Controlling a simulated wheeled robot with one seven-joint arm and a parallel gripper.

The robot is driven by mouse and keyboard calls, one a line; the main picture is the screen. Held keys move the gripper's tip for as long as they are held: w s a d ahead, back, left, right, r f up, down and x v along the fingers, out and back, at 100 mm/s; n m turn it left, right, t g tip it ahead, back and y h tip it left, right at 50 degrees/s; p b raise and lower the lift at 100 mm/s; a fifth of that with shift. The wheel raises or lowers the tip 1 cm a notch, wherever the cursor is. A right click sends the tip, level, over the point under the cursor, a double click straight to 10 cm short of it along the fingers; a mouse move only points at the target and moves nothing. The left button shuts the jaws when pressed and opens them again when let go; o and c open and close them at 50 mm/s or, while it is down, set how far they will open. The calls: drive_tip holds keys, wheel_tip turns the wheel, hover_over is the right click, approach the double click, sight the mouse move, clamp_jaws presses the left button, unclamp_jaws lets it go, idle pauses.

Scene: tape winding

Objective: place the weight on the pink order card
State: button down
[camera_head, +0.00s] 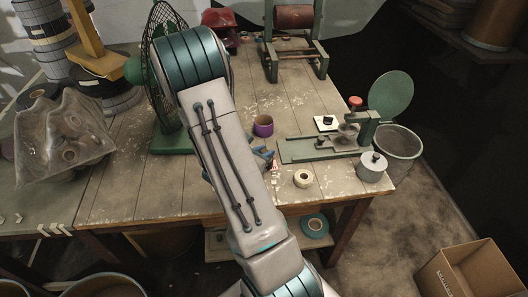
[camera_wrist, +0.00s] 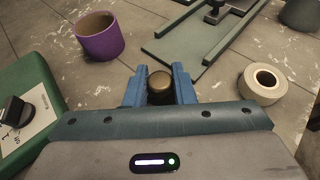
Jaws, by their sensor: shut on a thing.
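My gripper (camera_wrist: 160,92) has its blue fingers shut on a dark brass, round-topped piece (camera_wrist: 160,82), which looks like the weight. Its lower part is hidden behind my gripper. In the head view, my gripper (camera_head: 264,158) is over the front middle of the table, partly behind my arm. A small pinkish-red and white patch (camera_head: 274,169) shows just below it; I cannot tell whether this is the pink order card. No pink card is visible in the wrist view. A white card (camera_wrist: 36,117) with a black piece on it lies on green at the left there.
A purple cup (camera_head: 263,126) stands behind my gripper, and a cream tape roll (camera_head: 303,179) lies to its right. A green jig (camera_head: 320,148), a white card with a dark knob (camera_head: 326,123) and a grey knobbed canister (camera_head: 372,167) are further right. A fan (camera_head: 167,75) stands left.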

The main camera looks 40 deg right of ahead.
drive_tip(key=shift+f, duration=0.2)
drive_tip(key=c, duration=1.2)
unclamp_jaws()
drive_tip(key=shift+r, duration=0.1)
drive_tip(key=shift+r, duration=0.1)
drive_tip(key=shift+r+p, duration=0.2)
drive_tip(key=shift+p, duration=0.1)
drive_tip(key=s+a+r+m+y, duration=0.4)
drive_tip(key=a+r+m, duration=0.1)
drive_tip(key=a+m, duration=0.2)
drive_tip(key=s+a+r+m+y, duration=0.4)
drive_tip(key=a+r+m, duration=0.2)
drive_tip(key=a, duration=0.4)
drive_tip(key=s+a+r+m+y, duration=0.5)
drive_tip(key=a+r+m, duration=0.1)
drive_tip(key=a, duration=0.3)
drive_tip(key=shift+a+m, duration=0.25)
drive_tip(key=shift+m, duration=0.65)
